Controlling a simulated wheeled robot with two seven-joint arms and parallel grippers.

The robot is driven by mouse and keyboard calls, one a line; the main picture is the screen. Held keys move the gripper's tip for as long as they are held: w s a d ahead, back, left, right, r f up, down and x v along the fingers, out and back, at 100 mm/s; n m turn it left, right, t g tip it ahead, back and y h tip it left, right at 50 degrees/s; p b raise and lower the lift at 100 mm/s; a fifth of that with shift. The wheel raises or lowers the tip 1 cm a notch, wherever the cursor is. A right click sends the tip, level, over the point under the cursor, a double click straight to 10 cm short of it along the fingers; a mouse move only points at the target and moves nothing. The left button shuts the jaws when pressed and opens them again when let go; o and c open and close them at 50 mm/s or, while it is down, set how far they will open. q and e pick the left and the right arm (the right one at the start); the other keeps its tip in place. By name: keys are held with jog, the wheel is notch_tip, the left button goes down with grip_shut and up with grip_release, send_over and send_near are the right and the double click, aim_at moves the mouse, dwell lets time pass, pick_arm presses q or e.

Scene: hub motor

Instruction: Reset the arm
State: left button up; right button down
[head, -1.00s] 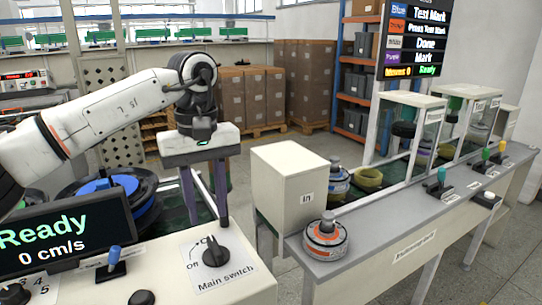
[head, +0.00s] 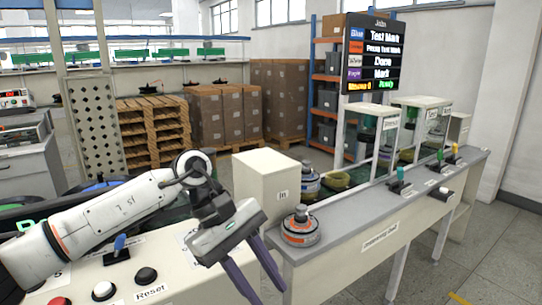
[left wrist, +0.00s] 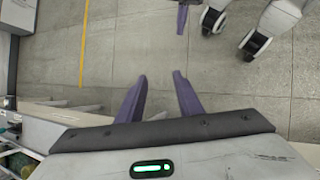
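My left arm comes in from the left in the head view. Its gripper (head: 252,279) points down and to the right, in front of the grey bench. The two purple fingers are apart with nothing between them. In the left wrist view the fingers (left wrist: 162,92) are spread over bare floor. My right gripper is not in the head view. A purple finger piece at the top of the left wrist view may belong to it, but its state does not show.
A control panel with a Reset button (head: 146,275) is at lower left. An orange-banded hub motor (head: 300,228) stands on the grey bench (head: 372,222) beside the white "In" box (head: 266,187). Boxes (head: 222,120) and pallets (head: 152,135) stand behind. The floor at right is clear.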

pick_arm(q)
jog(key=s+d+r+n+h, duration=0.1)
jog(key=s+d+n+h, duration=0.2)
jog(key=d+n+h, duration=0.4)
jog(key=s+d+r+n+h, duration=0.1)
jog(key=s+d+n+h, duration=0.2)
jog(key=d+n+h, duration=0.35)
jog(key=w+a+f+n+t, duration=0.2)
jog(key=w+a+n+t, duration=0.1)
jog(key=n+t, duration=0.55)
jog(key=w+a+f+n+t, duration=0.25)
jog(key=n+t, duration=0.35)
jog(key=n, duration=0.5)
jog(key=s+a+f+n+t+y, duration=0.1)
jog(key=a+f+n+t+y, duration=0.3)
jog(key=a+f+n+y, duration=0.95)
jog(key=s+a+f+n+g+y, duration=0.1)
jog(key=s+a+f+n+g, duration=0.2)
jog(key=s+a+f+n, duration=0.2)
jog(key=s+a+f+n+g+y, duration=0.2)
jog(key=s+a+f+n+g, duration=0.2)
jog(key=s+f+n, duration=0.6)
jog(key=s+a+f, duration=0.1)
jog(key=s+f, duration=0.3)
jog(key=f, duration=0.1)
jog(key=shift+s+y, duration=0.3)
jog(key=shift+s+a+n, duration=0.1)
jog(key=shift+a+n, duration=0.1)
jog(key=shift+n, duration=0.05)
